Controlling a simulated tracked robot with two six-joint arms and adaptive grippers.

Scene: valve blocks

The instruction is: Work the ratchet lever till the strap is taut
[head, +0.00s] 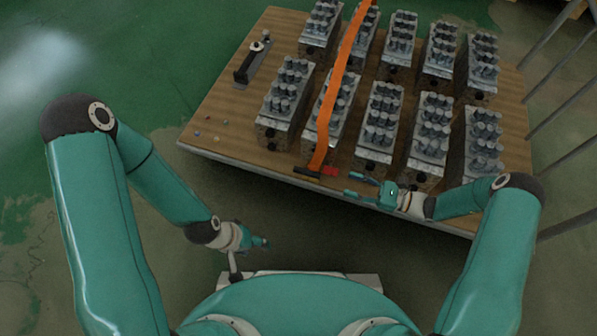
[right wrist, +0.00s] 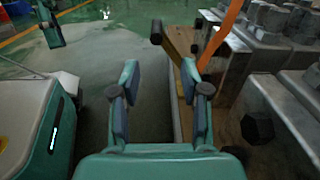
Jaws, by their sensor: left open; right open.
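An orange strap (head: 335,90) runs over the valve blocks to the table's near edge. It also shows in the right wrist view (right wrist: 221,35). At its near end is the ratchet, with a dark bar (head: 306,171) and a red part (head: 330,171). In the right wrist view a dark cylindrical end (right wrist: 156,32) shows beyond the fingers; I cannot tell which part it is. My right gripper (head: 353,185) is open and empty, just right of the red part and apart from it. Its spread fingers show in the right wrist view (right wrist: 162,85). My left gripper (head: 265,242) is open, off the table's front.
Several metal valve blocks (head: 381,115) stand in rows on the wooden table (head: 225,110). A dark clamp-like tool (head: 250,64) lies at the table's left. Small bits (head: 217,138) lie near the left corner. Grey rails (head: 562,120) stand at the right. The floor before the table is clear.

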